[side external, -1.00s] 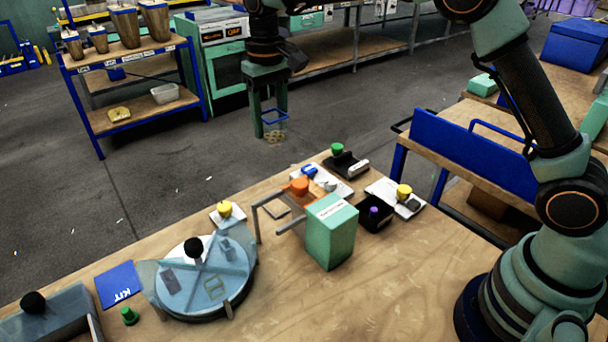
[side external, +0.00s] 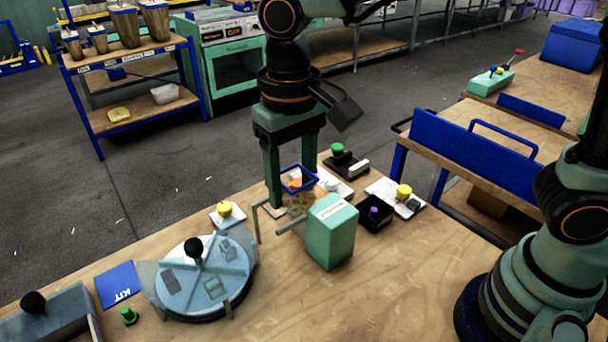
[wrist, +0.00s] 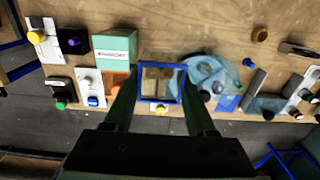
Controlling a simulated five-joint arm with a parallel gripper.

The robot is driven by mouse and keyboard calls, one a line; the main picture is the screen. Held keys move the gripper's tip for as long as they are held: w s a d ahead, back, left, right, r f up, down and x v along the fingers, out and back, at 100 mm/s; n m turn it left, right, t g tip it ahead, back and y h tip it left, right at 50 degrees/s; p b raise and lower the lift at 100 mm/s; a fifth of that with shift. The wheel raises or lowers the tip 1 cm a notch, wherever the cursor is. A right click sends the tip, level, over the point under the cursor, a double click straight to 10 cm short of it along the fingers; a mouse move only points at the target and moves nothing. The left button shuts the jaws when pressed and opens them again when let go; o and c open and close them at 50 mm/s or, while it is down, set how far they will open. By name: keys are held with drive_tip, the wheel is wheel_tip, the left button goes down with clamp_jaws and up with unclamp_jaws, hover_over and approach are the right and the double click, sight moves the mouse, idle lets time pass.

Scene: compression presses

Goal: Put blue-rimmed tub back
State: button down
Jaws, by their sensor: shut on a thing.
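The blue-rimmed tub (side external: 299,180) is between the fingers of my gripper (side external: 291,190) in the side external view. It looks see-through below its blue rim, with tan and orange patches showing through or inside it. In the wrist view the tub (wrist: 161,99) sits upright-looking between the two green fingers of my gripper (wrist: 160,98), which are shut on its sides. It overlaps the back edge of the bench, near the grey bars; its height above the wood is hard to tell. The orange knob behind it is largely hidden in the side view.
A green box (side external: 332,236) stands close on the right. Grey bars (side external: 259,219) stand just left and in front. A round clear-lidded turntable (side external: 204,282) with a black knob is at left. A black box (side external: 375,214) is at right. Bare wood (side external: 420,280) lies front right.

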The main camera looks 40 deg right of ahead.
drive_tip(key=shift+s+f, duration=0.3)
wheel_tip(320, 180, down, 20)
drive_tip(key=shift+r, duration=0.2)
drive_tip(key=shift+f, duration=0.1)
drive_tip(key=shift+c, duration=1.1)
unclamp_jaws()
wheel_tip(320, 180, up, 11)
drive_tip(key=d+r+t, duration=0.2)
drive_tip(key=d+r, duration=0.2)
drive_tip(key=d, duration=0.3)
drive_tip(key=s+d+r+t, duration=0.1)
drive_tip(key=d+r, duration=0.3)
drive_tip(key=d, duration=0.3)
drive_tip(key=d+r+t, duration=0.2)
drive_tip(key=d+r, duration=0.2)
drive_tip(key=d, duration=0.3)
drive_tip(key=shift+s+d+r+t, duration=0.25)
drive_tip(key=shift+s+r+t, duration=0.05)
drive_tip(key=shift+s+r, duration=0.1)
